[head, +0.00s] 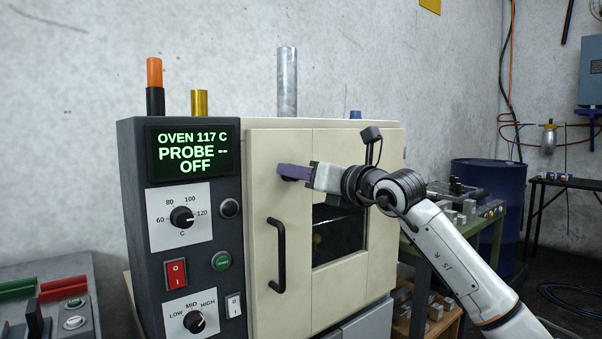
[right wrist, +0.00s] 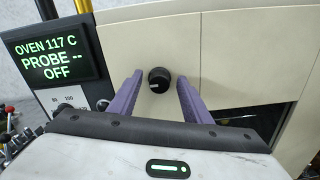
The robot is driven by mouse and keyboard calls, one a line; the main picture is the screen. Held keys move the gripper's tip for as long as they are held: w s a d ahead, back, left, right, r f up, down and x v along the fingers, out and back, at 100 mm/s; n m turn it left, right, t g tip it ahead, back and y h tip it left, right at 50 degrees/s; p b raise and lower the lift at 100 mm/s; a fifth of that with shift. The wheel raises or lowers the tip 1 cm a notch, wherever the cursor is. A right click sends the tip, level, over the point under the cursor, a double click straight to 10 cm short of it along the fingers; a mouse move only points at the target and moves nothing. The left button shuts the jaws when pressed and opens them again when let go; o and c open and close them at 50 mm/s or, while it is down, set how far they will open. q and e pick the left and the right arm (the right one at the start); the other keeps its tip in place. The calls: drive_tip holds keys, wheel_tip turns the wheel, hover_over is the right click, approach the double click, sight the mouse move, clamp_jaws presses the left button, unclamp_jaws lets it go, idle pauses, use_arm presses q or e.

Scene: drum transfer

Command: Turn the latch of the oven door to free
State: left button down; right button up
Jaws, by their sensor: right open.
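The oven (head: 262,155) has a cream front with a door (head: 340,290), a black bar handle (head: 278,255) and a dark window. The latch is a round black knob (right wrist: 159,80) with a small pale mark, high on the oven front. In the head view it is mostly hidden behind my right gripper (head: 284,172). My right gripper is open, and in the right wrist view its two purple fingers (right wrist: 159,84) stand on either side of the knob, with gaps on both sides. My left gripper is not in view.
The control panel (head: 190,255) left of the door has dials, switches and a display (head: 190,153) reading "OVEN 117 C PROBE -- OFF". Cylinders, including a tall grey one (head: 287,85), stand on top. A green bench (head: 455,240) and blue drum (head: 490,185) are at right.

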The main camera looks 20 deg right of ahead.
drive_tip(key=c, duration=1)
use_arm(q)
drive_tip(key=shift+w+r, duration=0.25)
use_arm(e)
drive_tip(key=shift+c, duration=0.2)
use_arm(q)
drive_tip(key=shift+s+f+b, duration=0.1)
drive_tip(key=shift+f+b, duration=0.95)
drive_tip(key=shift+b, duration=0.2)
use_arm(e)
drive_tip(key=shift+s+a+f+n, duration=0.1)
drive_tip(key=shift+n, duration=4.4)
drive_tip(key=shift+a+f+n, duration=0.1)
drive_tip(key=shift+n, duration=4.4)
